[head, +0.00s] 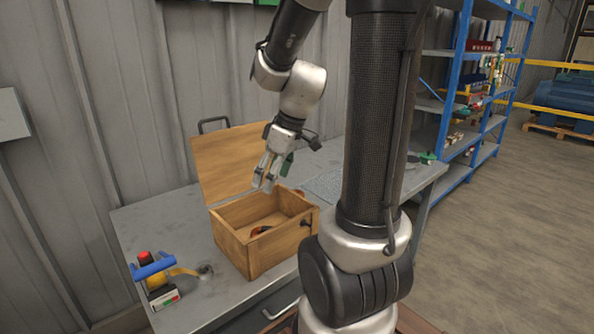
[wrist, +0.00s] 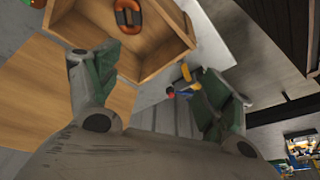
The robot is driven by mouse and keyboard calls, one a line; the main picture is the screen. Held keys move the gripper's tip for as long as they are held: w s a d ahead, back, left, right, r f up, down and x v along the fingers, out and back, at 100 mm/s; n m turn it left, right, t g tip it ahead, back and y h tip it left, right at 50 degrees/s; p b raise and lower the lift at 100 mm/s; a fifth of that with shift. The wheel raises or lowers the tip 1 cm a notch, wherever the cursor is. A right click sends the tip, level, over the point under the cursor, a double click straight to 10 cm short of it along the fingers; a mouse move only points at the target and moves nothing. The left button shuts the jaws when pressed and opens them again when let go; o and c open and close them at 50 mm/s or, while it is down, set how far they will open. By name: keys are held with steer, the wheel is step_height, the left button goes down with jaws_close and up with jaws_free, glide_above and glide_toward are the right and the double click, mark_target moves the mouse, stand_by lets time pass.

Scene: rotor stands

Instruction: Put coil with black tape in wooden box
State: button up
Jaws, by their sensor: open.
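The wooden box (head: 238,248) stands on the grey table with its lid (head: 225,160) open at the back. A coil (wrist: 127,15) with an orange body and a dark band lies inside the box on its floor. In the head view the coil (head: 260,230) is partly hidden by the front wall. My gripper (head: 265,185) is above the back part of the box, pointing down. In the wrist view my gripper (wrist: 155,95) has its fingers wide apart with nothing between them. The coil is apart from the fingers.
A blue-handled device with a yellow part and red knob (head: 150,275) sits left of the box on the table (head: 185,215). A corrugated wall is behind. Blue shelves (head: 455,100) stand to the right. A grey mat (head: 325,185) lies behind the box.

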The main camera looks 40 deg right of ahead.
steer(key=s+a+r+m+t+h, duration=0.1)
steer(key=s+r+m, duration=0.5)
steer(key=s, duration=0.7)
step_height(320, 180, up, 2)
steer(key=shift+s+a+r+h, duration=0.15)
steer(key=shift+s+a+h, duration=0.1)
steer(key=shift+a+h, duration=0.4)
steer(key=shift+d, duration=0.1)
steer(key=shift+c, duration=0.4)
